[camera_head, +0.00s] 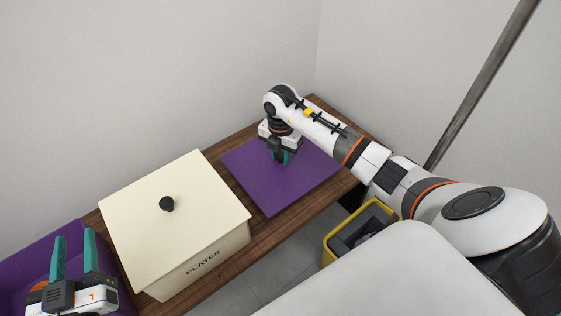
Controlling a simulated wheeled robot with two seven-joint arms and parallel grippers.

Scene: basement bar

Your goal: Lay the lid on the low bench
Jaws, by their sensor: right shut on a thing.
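A flat purple lid (268,190) is level over the brown wooden low bench (237,262), right of a cream box. I cannot tell whether its underside touches the bench. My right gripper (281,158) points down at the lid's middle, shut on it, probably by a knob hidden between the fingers. My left gripper (75,238) is at the lower left, with its teal fingers apart and nothing visible between them. It is over an open purple box (22,262) cut off by the picture's edge.
The cream box (190,225), marked PLATES, has a cream lid with a black knob (167,204) and stands close to the purple lid's left side. A yellow-rimmed grey bin (328,247) is on the floor before the bench. Walls rise behind the bench.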

